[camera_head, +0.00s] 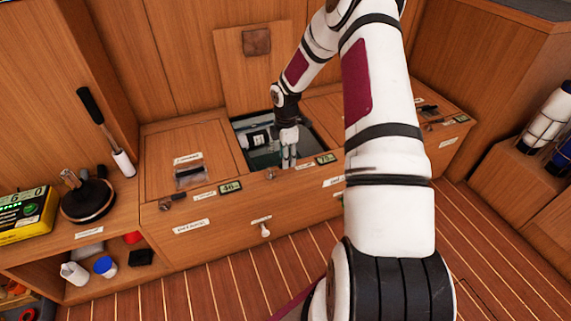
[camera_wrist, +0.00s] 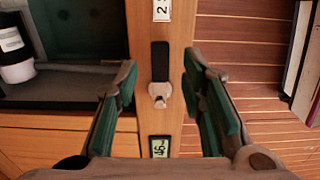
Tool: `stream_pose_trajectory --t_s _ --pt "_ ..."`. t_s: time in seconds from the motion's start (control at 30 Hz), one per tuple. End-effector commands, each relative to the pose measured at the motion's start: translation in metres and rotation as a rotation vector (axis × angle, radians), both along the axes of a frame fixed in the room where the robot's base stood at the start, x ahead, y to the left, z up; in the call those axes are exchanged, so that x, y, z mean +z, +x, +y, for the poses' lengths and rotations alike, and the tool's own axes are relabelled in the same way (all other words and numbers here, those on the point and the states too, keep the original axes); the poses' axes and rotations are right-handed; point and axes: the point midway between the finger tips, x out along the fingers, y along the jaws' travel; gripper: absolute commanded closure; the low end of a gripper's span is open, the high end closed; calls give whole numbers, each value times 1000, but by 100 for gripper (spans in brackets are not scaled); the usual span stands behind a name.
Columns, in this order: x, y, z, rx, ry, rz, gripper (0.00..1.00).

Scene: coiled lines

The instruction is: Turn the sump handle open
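My gripper (camera_head: 289,163) points down at the front edge of the open locker in the middle of the bench. In the wrist view my gripper (camera_wrist: 159,77) is open, with its two green-padded fingers apart and nothing held between them. A small metal turn handle (camera_wrist: 159,91) with a black strip on the wooden rim shows between the fingers, apart from both. Similar small handles sit along the bench edge, one at the left locker (camera_head: 165,205). A pale knob (camera_head: 265,231) is on the bench front. The labels are too small to read, so I cannot tell which handle is the sump's.
The raised lid (camera_head: 250,70) leans behind the open locker, which holds a white and black cylinder (camera_wrist: 15,50). Small number displays (camera_head: 230,187) line the rim. A black-handled tool (camera_head: 105,130) and a yellow meter (camera_head: 27,214) are at left. The slatted floor is clear.

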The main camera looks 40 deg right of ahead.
Motion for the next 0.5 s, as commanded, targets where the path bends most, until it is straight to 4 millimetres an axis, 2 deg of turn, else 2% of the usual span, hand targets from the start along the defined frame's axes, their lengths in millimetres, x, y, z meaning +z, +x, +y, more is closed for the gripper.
stream_pose_trajectory --t_s 0.03,0.2,0.5 --pt "-8 0 0 0 1 0 63" --pt "-19 0 0 0 0 0 63" --pt "-21 0 0 0 0 -1 63"
